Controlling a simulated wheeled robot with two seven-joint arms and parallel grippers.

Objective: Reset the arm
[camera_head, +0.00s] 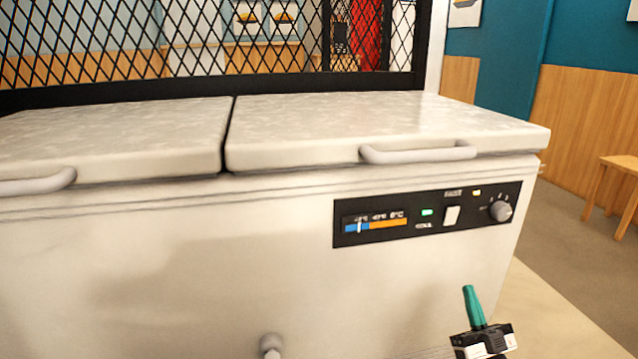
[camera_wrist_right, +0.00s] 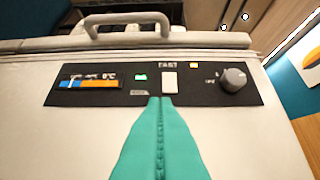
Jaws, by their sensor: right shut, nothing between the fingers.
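My right gripper (camera_head: 469,290) shows at the lower right of the head view, in front of the freezer's front face and below its control panel. Its teal fingers are pressed together with nothing between them. In the right wrist view the closed fingers (camera_wrist_right: 161,100) point at the freezer, their tips appearing just below the white switch on the panel. I cannot tell whether they touch it. My left gripper is not in view.
A white chest freezer (camera_head: 200,270) fills the view; both lids, left (camera_head: 110,140) and right (camera_head: 330,128), are closed. Its right lid has a handle (camera_head: 418,153). The black control panel (camera_head: 380,238) has a switch and knob. A wooden stool (camera_head: 622,165) stands right; floor there is free.

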